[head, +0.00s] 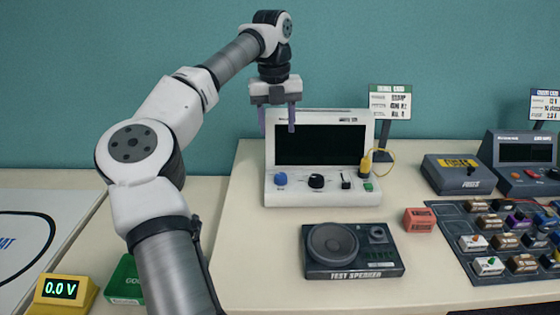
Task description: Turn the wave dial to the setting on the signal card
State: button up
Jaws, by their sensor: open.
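A white instrument with a dark screen (320,145) stands upright at the back middle of the table. Its front panel has a blue knob (280,179), a black dial (316,181), a small black switch (346,180) and a green button (368,187). I cannot tell which knob is the wave dial, nor read their markings. The signal card (391,102), with a green header, stands on a post behind the instrument to the right; its text is too small to read. My gripper (277,120) is open and empty, pointing down in front of the screen's upper left, above the knobs.
A yellow plug on a cord (366,164) hangs at the instrument's right side. A black test speaker (352,250) lies in front, beside a red block (420,220). A dark mat with several small parts (452,226) and grey boxes (457,174) stand right. A yellow meter (66,292) sits front left.

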aim_at(280, 175)
jog(key=f, duration=0.4)
jog(key=f+p, duration=0.1)
jog(key=f, duration=0.4)
jog(key=f+p, duration=0.1)
jog(key=f, duration=0.3)
jog(key=shift+s+d+f, duration=0.1)
jog(key=shift+d+f, duration=0.15)
jog(key=shift+d, duration=0.15)
jog(key=shift+c, duration=0.3)
jog(key=c, duration=0.9)
